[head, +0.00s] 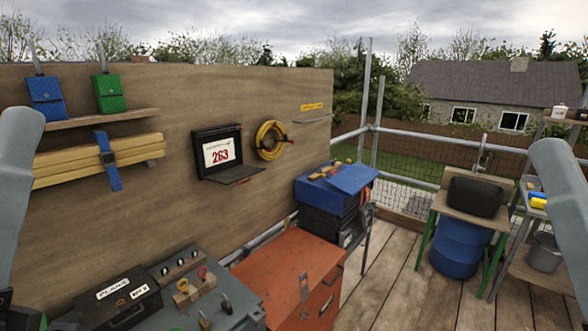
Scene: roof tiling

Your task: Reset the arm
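Parts of both my arms show as grey links at the left and right edges of the head view. My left arm's link (12,190) runs down the left edge, with a dark part at the bottom left corner. My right arm's link (566,200) runs down the right edge. Neither gripper's fingertips can be seen, so I cannot tell whether they hold anything.
Below stand a black case (118,300), an orange chest (290,262) and a blue-topped box (350,178). The plank floor (410,290) is open at centre right.

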